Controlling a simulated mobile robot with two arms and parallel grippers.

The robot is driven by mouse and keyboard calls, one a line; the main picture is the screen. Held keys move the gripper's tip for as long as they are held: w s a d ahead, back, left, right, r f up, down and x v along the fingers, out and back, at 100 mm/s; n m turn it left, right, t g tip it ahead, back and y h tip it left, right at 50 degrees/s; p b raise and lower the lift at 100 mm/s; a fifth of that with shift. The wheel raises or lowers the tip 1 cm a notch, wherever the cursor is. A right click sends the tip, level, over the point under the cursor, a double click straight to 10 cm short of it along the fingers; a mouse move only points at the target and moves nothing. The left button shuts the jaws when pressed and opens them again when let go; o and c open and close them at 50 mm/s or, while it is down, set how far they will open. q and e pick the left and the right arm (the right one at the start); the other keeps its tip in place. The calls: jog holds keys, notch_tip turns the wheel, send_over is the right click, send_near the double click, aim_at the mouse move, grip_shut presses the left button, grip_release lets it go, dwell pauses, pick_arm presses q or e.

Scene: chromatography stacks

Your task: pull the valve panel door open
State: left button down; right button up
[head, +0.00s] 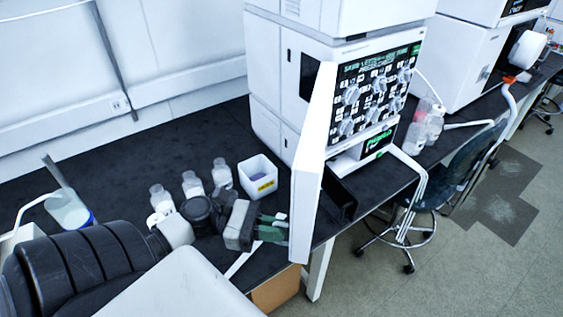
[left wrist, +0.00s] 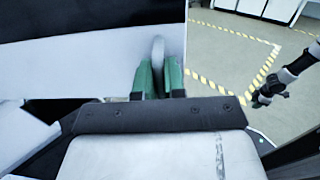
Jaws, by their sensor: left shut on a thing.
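The valve panel door (head: 313,150) is a tall white panel. It stands swung out from the chromatography stack, with the dark valve panel (head: 371,92) and its several valves uncovered to its right. My left gripper (head: 276,229) is at the door's lower free end, its green fingers against it. In the left wrist view the green fingers (left wrist: 159,78) are shut on the pale door handle (left wrist: 158,48). The door's white face (left wrist: 100,50) fills the left of that view. The handle is hidden in the head view.
Several clear bottles (head: 191,184) and a white tub (head: 258,177) stand on the black bench (head: 130,160) left of the door. A stool (head: 440,190) stands on the floor to the right. More bottles (head: 425,125) stand beside the stack.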

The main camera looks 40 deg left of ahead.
pick_arm(q)
jog(key=shift+s+a+f, duration=0.1)
jog(key=shift+s+a, duration=0.05)
jog(key=shift+a, duration=0.35)
jog(key=c, duration=1.2)
grip_release()
jog(key=shift+c, duration=0.2)
jog(key=b+v, duration=0.2)
jog(key=v, duration=0.8)
jog(key=shift+s+a+b, duration=0.25)
jog(key=shift+a+b, duration=0.05)
